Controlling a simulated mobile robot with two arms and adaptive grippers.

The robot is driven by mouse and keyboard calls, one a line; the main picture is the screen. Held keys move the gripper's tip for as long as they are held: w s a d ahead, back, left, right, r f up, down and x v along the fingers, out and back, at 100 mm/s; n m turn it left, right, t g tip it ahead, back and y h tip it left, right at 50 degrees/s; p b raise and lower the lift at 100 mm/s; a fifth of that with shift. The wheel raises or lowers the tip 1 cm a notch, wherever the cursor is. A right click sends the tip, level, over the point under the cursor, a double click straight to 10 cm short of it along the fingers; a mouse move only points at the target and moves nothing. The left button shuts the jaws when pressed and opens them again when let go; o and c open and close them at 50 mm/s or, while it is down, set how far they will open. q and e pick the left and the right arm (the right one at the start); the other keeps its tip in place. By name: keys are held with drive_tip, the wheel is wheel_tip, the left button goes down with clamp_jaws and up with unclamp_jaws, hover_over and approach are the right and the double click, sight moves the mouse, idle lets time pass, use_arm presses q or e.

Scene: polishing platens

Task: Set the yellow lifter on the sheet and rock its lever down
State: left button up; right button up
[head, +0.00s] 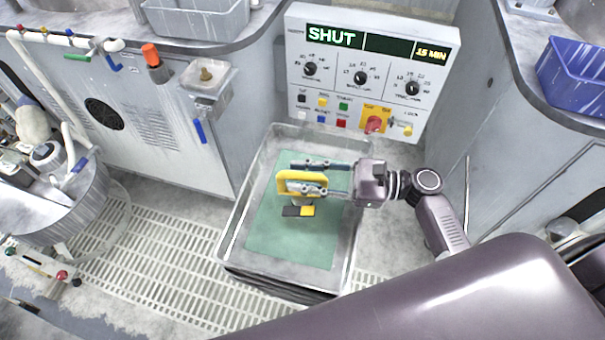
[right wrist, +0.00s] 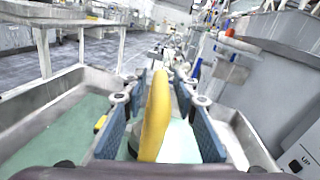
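The yellow lifter (head: 288,179) has a looped yellow handle above a small black and yellow foot (head: 298,211). It appears over the middle of the green sheet (head: 290,245); I cannot tell whether its underside touches the sheet. My right gripper (head: 304,177) comes in from the right, fingers apart on either side of the handle. In the right wrist view the yellow handle (right wrist: 156,115) stands between the two blue finger pads, with gaps visible beside it. The lever cannot be told apart clearly from the handle. My left gripper is not in view.
The sheet lies in a metal-walled tray (head: 232,240) on a slatted floor. A control panel (head: 385,50) reading SHUT stands behind it. A grey cabinet (head: 150,130) is at left, a round drum (head: 75,210) farther left, and a blue bin (head: 575,75) at upper right.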

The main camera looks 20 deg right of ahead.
idle(0.3)
drive_tip(key=v, duration=1.2)
drive_tip(key=shift+p, duration=0.4)
drive_tip(key=shift+r, duration=0.2)
